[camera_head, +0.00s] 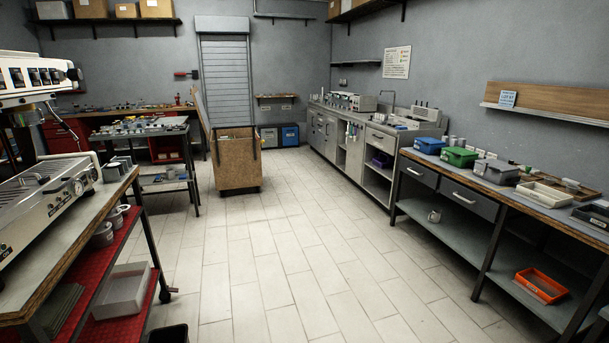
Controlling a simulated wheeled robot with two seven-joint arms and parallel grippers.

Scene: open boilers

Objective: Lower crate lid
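A wooden crate (236,165) stands on the tiled floor left of the middle, some way ahead of me. It has dark vertical straps or handles on its sides. A tall thin wooden panel (201,112), which looks like its lid, stands up along the crate's left side, tilted slightly outward. The crate's top looks open, but its inside is mostly hidden. Neither of my grippers shows in this view.
A coffee machine (52,190) sits on a near-left bench with red shelves. A workbench with coloured bins (460,157) runs along the right. A metal table (140,126) is left of the crate. The tiled floor (290,250) between is clear.

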